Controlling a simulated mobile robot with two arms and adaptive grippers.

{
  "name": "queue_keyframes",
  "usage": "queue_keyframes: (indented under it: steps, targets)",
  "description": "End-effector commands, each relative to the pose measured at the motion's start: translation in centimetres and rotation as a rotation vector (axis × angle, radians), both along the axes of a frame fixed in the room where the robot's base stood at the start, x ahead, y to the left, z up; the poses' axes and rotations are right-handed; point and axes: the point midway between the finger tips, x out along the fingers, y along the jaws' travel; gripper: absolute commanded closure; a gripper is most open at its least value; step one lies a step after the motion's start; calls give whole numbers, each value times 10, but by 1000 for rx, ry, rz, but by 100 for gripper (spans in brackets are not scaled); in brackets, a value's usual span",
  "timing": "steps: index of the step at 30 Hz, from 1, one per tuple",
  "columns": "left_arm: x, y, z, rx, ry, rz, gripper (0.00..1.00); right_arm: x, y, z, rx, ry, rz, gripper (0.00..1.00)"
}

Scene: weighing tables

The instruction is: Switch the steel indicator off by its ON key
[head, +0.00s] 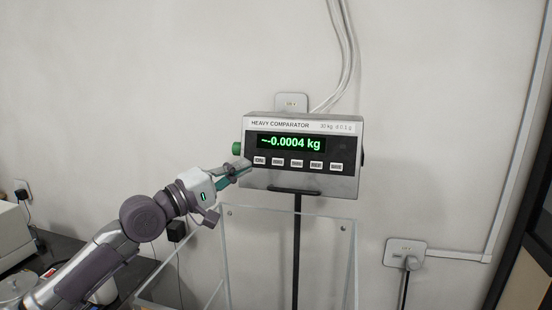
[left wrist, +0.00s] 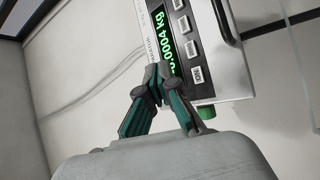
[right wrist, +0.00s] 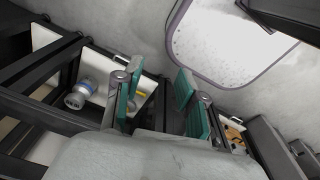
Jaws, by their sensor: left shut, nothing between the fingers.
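The ON key (head: 260,160) is the leftmost of a row of light keys under the display. My left gripper (head: 246,166) is shut and empty, its tips just left of the ON key. I cannot tell whether they touch the panel. In the left wrist view the closed fingers (left wrist: 160,74) overlap the indicator's face (left wrist: 219,60). My right gripper (right wrist: 155,90) is open and empty, away from the indicator.
A green knob (head: 236,148) sticks out of the indicator's left side, close to my left gripper. A clear panelled enclosure (head: 287,213) stands below. Wall sockets (head: 405,252) and cables are around it. A bottle (right wrist: 82,97) shows in the right wrist view.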

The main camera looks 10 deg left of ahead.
Motion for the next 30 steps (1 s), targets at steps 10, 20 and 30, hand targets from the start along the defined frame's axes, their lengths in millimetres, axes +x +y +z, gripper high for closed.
queue_keyframes:
  steps: [10, 20, 30]
  targets:
    - [-4, -5, 6, -14, 0, -18, 100, -4, 1, 0, 1, 4, -1, 60]
    - [11, -5, -3, -16, -2, -14, 100, -10, 15, -19, 18, 14, 0, 60]
    - [56, -7, -17, -16, -3, -16, 100, -5, 6, -62, 7, 7, 1, 60]
